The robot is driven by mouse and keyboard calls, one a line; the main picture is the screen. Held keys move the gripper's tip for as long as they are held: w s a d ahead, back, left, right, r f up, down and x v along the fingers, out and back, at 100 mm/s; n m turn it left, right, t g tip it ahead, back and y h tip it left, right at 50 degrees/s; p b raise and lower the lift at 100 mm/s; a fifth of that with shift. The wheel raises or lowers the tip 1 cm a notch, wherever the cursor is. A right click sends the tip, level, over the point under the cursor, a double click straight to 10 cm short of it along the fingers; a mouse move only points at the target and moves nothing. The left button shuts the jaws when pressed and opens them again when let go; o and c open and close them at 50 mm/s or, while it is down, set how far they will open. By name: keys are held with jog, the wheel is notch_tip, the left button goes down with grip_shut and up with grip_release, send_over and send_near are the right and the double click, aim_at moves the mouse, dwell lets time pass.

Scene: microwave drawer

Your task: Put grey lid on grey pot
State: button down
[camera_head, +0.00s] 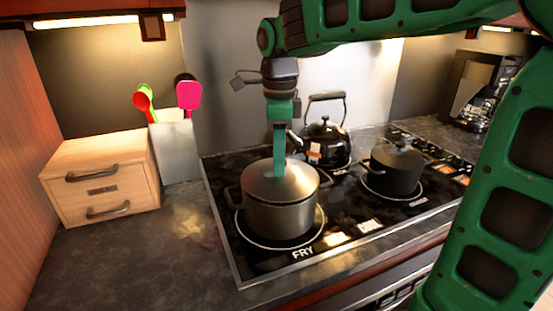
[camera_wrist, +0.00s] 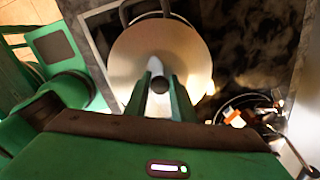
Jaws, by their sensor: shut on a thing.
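The grey pot (camera_head: 281,219) stands on the front left burner ring of the cooktop, with a handle on each side. The grey lid (camera_head: 297,184) lies over the pot's mouth and looks about level; whether it is fully seated I cannot tell. My gripper (camera_head: 279,175) points straight down at the lid's centre. In the wrist view my gripper (camera_wrist: 160,98) has its fingers on both sides of the lid's knob and is shut on it. The lid (camera_wrist: 185,55) covers the pot's opening there, and one pot handle (camera_wrist: 143,8) shows beyond its edge.
A black kettle (camera_head: 325,145) stands behind the pot, close to my gripper. A dark lidded pot (camera_head: 393,172) is on the right burner. A wooden drawer box (camera_head: 101,178) and a utensil holder (camera_head: 176,150) stand left. The counter in front of them is clear.

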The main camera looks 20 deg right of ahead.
jog(key=shift+f, duration=0.45)
dwell(1.5)
jog(key=c, duration=0.9)
grip_release()
jog(key=shift+c, duration=0.2)
jog(key=shift+r, duration=3.5)
